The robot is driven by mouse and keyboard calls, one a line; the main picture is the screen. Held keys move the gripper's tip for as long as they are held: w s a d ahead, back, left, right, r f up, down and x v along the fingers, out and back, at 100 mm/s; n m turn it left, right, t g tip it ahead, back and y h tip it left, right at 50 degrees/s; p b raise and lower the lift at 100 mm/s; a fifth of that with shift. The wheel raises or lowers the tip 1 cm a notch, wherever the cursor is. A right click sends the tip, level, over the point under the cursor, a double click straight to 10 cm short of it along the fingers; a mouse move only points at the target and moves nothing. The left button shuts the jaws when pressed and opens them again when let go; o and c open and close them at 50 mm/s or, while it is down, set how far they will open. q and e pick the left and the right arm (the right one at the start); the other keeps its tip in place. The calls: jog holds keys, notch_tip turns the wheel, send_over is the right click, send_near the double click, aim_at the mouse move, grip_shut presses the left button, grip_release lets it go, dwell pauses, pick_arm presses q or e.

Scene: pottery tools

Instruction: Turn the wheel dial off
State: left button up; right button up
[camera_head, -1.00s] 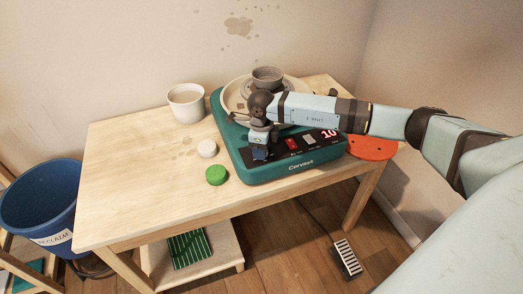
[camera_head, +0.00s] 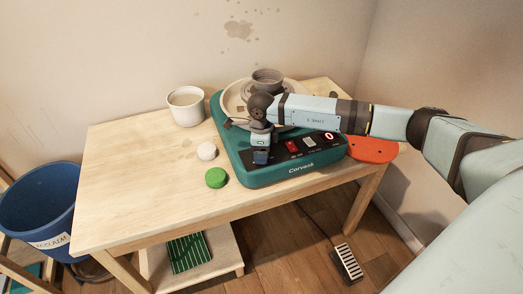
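The pottery wheel (camera_head: 285,174) is a green-teal machine on the table, with a round pan and a grey clay pot (camera_head: 267,79) at its centre. Its black front panel has a red switch (camera_head: 292,146), a grey switch (camera_head: 309,142) and a red-lit display (camera_head: 329,136) that reads 0. My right gripper (camera_head: 261,158) points down at the left part of this panel, where the dial is hidden by it. Its fingers are too small and covered to tell open from shut. My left gripper is not in view.
On the wooden table (camera_head: 130,190) are a white cup (camera_head: 187,106), a white lump (camera_head: 207,151) and a green round piece (camera_head: 216,178). An orange piece (camera_head: 372,150) lies right of the wheel. A blue bucket (camera_head: 38,205) and foot pedal (camera_head: 347,262) are lower down.

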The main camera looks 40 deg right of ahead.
jog(key=shift+o, duration=0.5)
jog(key=shift+r, duration=0.1)
notch_tip(320, 180, up, 14)
jog(key=shift+p, duration=0.35)
jog(key=shift+a+f, duration=0.1)
jog(key=shift+f, duration=0.1)
